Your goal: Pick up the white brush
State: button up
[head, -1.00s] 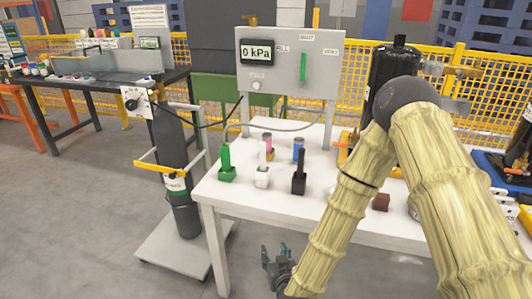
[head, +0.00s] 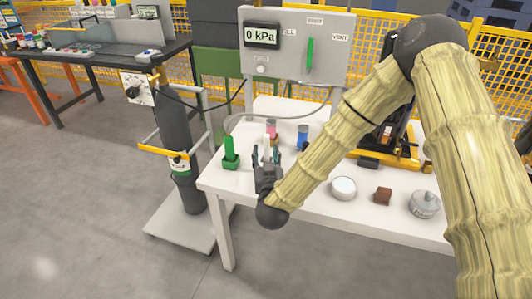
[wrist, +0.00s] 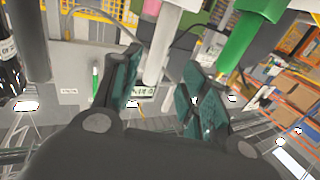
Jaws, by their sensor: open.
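The white brush (head: 267,139) stands upright on the white table, and in the head view my gripper hides most of it. In the wrist view its pale handle (wrist: 162,45) lies between my two teal-padded fingers, with a gap on each side. My gripper (head: 267,156) is open at the front of the table, around or just in front of the handle; the exact depth is unclear. It also shows in the wrist view (wrist: 163,72), holding nothing.
A green brush (head: 230,148) stands close on the left. A dark handle (wrist: 30,40) shows at left in the wrist view. Pink (head: 272,127) and blue (head: 302,133) cylinders stand behind. A white round piece (head: 343,187), brown block (head: 383,196) and grey pot (head: 424,204) lie right.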

aim_at(267, 147)
jog(key=w, duration=0.3)
jog(key=w+p, duration=0.1)
jog(key=shift+w+d+f, duration=0.2)
jog(key=shift+w+f, duration=0.1)
jog(key=shift+w, duration=0.1)
jog(key=shift+w+a, duration=0.1)
jog(key=shift+w, duration=0.45)
grip_shut()
